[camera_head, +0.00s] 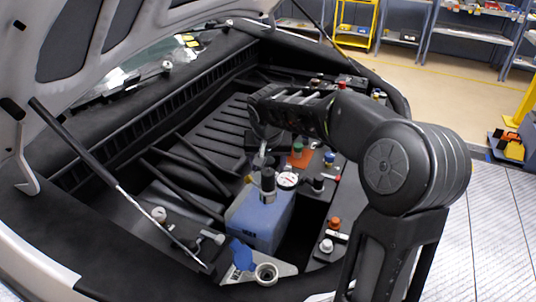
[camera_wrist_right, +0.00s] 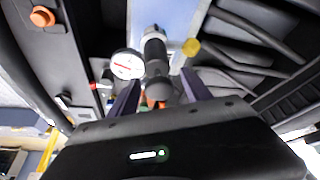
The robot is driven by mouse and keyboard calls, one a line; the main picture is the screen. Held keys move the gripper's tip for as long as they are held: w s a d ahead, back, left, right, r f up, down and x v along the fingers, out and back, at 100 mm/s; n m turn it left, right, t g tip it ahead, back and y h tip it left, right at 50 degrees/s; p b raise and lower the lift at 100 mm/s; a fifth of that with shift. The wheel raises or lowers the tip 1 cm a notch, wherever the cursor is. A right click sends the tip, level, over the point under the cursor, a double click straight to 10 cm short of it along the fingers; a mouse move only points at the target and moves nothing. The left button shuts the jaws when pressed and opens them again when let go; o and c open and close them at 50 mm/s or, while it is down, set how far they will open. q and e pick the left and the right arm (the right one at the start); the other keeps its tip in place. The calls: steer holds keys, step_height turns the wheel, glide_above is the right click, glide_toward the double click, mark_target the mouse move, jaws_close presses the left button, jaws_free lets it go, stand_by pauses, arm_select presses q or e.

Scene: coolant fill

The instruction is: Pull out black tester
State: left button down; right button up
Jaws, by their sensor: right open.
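The black tester (camera_head: 268,183) stands upright on the blue coolant tank (camera_head: 262,222). A round white gauge (camera_head: 288,180) is at its side. In the right wrist view the black tester (camera_wrist_right: 155,52) is ahead of my gripper, with the gauge (camera_wrist_right: 127,64) on its left. My right gripper (camera_head: 260,160) is just above and behind the tester in the head view. In the wrist view its fingers (camera_wrist_right: 160,82) are apart, one on each side of the tester's line; I cannot tell whether they touch it. My left gripper is not in view.
An open filler neck (camera_head: 266,273) and a blue cap (camera_head: 242,254) are in front of the tank. An orange cap (camera_head: 299,155) and several other caps line the bay's right side. The raised hood (camera_head: 70,60) and its prop rod (camera_head: 110,175) bound the left.

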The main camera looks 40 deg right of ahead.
steer(key=shift+x, duration=1.05)
jaws_close()
steer(key=c, duration=0.6)
jaws_free()
steer(key=c, duration=0.5)
